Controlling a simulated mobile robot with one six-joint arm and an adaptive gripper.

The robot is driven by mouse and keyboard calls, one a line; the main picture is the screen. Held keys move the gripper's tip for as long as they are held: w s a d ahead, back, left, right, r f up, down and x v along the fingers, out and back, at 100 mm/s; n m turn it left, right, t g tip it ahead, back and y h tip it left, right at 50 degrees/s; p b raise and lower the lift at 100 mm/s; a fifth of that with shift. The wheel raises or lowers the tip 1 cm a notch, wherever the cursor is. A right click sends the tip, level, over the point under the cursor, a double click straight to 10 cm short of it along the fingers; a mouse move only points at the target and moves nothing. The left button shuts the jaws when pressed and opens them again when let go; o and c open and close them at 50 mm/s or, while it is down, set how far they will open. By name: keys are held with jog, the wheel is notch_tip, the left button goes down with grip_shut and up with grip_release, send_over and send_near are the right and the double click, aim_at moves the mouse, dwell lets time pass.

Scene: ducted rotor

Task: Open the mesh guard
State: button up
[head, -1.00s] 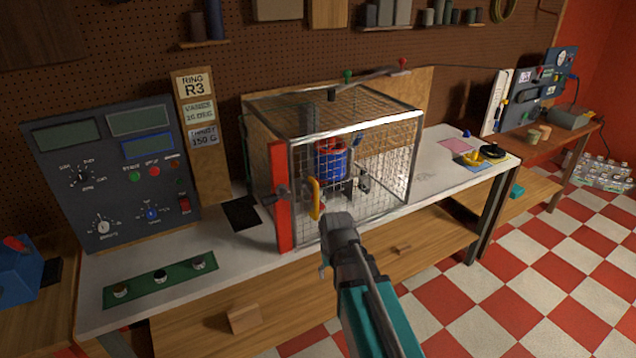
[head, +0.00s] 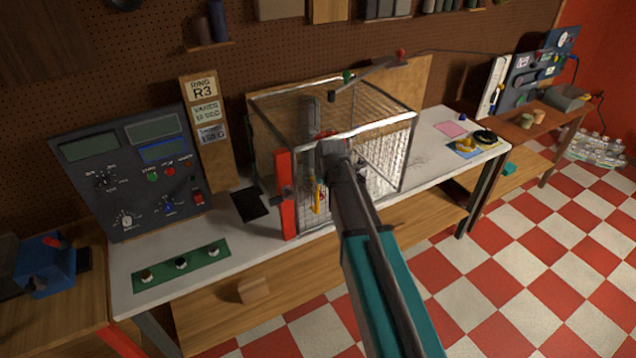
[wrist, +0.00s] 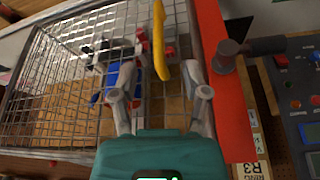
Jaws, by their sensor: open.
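The mesh guard (head: 385,170) is a wire cage with a metal frame on the white bench, and its front looks closed. A yellow handle (head: 318,198) is on its front near the red post (head: 287,195). In the wrist view the handle (wrist: 160,40) runs down from the top edge, between and just beyond the fingertips. My gripper (wrist: 158,92) is open, with a finger on each side of the handle's lower end; I cannot tell whether either touches it. In the head view my arm hides the gripper and part of the cage front. Blue and red parts (wrist: 125,75) show inside the cage.
A dark latch knob (wrist: 240,48) sticks out beside the red post, close to my right finger. A control panel (head: 130,170) stands at the left. A green strip with knobs (head: 180,263) lies on the bench front. The floor in front is open.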

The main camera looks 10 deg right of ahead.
aim_at(318, 191)
jog(key=w+r, duration=0.1)
jog(key=w+r+p, duration=0.1)
jog(key=shift+r, duration=0.35)
jog(key=shift+f, duration=0.15)
jog(key=b+x, duration=1.2)
jog(key=x, duration=0.1)
jog(key=shift+w+d+f, duration=0.1)
jog(key=shift+w+f, duration=0.1)
jog(key=shift+w, duration=0.05)
dwell(0.5)
dwell(0.3)
grip_shut()
jog(key=shift+d, duration=0.15)
